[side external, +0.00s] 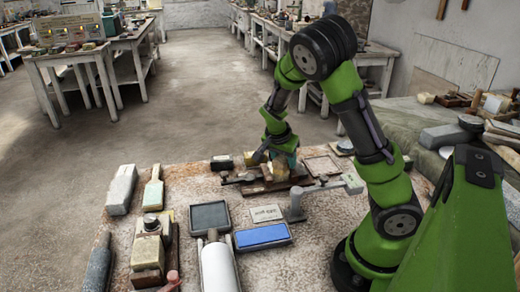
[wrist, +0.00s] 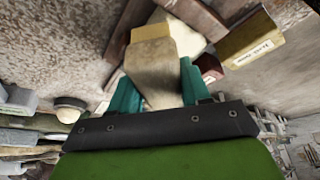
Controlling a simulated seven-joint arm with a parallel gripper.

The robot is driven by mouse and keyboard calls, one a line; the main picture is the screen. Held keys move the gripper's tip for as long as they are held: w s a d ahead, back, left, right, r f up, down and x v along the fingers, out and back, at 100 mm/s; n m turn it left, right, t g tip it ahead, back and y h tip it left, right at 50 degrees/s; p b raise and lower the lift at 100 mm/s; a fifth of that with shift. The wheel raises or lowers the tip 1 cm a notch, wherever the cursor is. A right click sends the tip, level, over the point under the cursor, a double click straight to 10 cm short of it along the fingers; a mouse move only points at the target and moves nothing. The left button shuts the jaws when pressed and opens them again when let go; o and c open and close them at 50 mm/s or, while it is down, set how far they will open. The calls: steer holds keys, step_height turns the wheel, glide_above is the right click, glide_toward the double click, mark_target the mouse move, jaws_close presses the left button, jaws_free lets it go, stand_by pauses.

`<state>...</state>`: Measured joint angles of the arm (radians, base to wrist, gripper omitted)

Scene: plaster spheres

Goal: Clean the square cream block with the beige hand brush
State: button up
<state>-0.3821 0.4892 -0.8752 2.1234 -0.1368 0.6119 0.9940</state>
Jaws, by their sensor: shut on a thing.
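My gripper (wrist: 158,90) has its teal fingers closed on the beige hand brush (wrist: 152,58), which sits between them in the wrist view. A cream block (wrist: 190,22) shows just beyond the brush head, partly hidden by it. I cannot tell from this angle whether the brush touches the block. In the side view my gripper (side external: 281,160) is low over a dark wooden board (side external: 278,184) at the table's far side. The brush and block are small there and hard to tell apart.
A yellow labelled box (wrist: 254,42) is close by on the right in the wrist view. In the side view a grey stand (side external: 296,207), a blue-topped box (side external: 262,236), a dark tray (side external: 209,217) and a white roll (side external: 219,268) stand nearer on the table.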

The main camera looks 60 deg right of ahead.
steer(key=shift+a, duration=1.2)
steer(key=shift+d+f, duration=0.1)
steer(key=shift+d, duration=2.15)
steer(key=shift+a, duration=0.15)
steer(key=shift+a+r, duration=0.7)
steer(key=shift+a, duration=0.3)
steer(key=shift+r, duration=1.3)
